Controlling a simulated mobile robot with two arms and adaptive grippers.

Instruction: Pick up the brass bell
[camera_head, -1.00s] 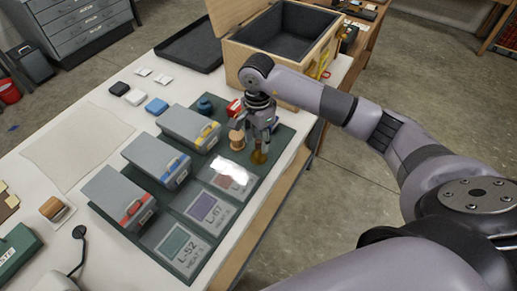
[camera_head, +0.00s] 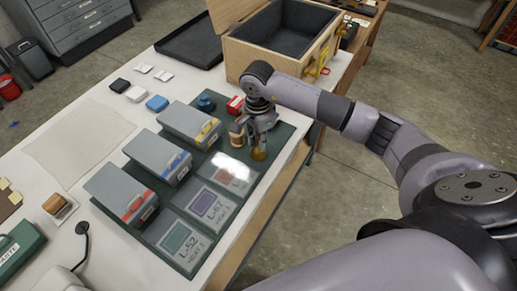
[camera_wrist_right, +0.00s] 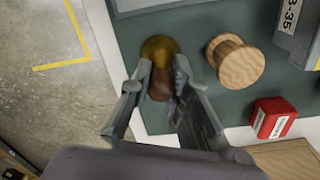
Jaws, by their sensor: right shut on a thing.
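The brass bell (camera_head: 259,154) is at the right edge of the dark green mat (camera_head: 283,143), with its handle up between the fingers of my right gripper (camera_head: 257,136). In the right wrist view, the bell's brass dome (camera_wrist_right: 157,47) shows beyond the fingertips. My right gripper (camera_wrist_right: 160,72) is shut on its brown handle (camera_wrist_right: 160,86). I cannot tell whether the bell still touches the mat. My left gripper is not in view.
A wooden spool (camera_head: 236,139) stands close beside the gripper, with a red box (camera_head: 235,106) behind it. Several grey boxes (camera_head: 190,124) line the mat. An open padded crate (camera_head: 325,43) stands at the back. Framed labels (camera_head: 184,242) lie on the mat's front part.

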